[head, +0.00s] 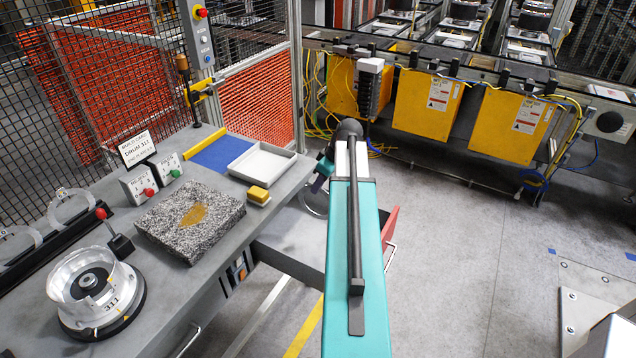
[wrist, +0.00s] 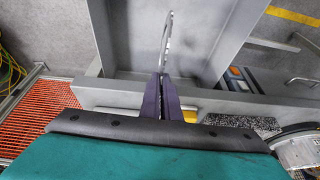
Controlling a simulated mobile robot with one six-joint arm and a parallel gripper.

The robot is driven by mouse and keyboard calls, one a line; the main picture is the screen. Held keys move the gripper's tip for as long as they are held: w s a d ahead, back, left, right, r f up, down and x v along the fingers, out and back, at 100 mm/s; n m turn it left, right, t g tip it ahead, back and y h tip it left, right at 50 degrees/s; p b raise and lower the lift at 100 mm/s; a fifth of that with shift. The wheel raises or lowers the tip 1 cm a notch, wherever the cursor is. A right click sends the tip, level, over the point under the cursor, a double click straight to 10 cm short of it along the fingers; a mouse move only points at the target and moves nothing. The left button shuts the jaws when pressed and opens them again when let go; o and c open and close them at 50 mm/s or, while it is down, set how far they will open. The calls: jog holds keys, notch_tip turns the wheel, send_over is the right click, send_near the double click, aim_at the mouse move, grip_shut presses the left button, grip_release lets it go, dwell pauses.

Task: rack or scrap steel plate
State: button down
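My gripper (wrist: 165,92) has dark purple fingers shut on a thin steel plate (wrist: 167,42), a ring seen nearly edge-on in the wrist view. In the head view the plate (head: 313,200) shows partly beside my arm, past the bench's right edge and above an open grey drawer or tray (head: 288,243). A black rack (head: 62,233) on the bench's left holds upright steel rings (head: 70,204). A red bin-like thing (head: 391,226) is mostly hidden behind my arm. A build card (head: 137,149) names drum 311.
The bench carries a speckled granite block (head: 168,222) with an amber patch, a drum (head: 92,290), two button boxes (head: 139,186), a white tray (head: 262,162) and a yellow block (head: 258,194). Mesh fencing stands behind. Yellow boxes (head: 428,103) line a conveyor.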

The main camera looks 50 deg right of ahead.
jog(key=shift+f+b, duration=0.55)
jog(key=shift+f, duration=1.05)
jog(key=c, duration=1.9)
grip_release()
jog(key=shift+c, duration=0.2)
jog(key=shift+s, duration=0.1)
jog(key=b+v, duration=0.4)
jog(key=v, duration=0.9)
jog(key=shift+r, duration=0.35)
jog(key=shift+d, duration=0.15)
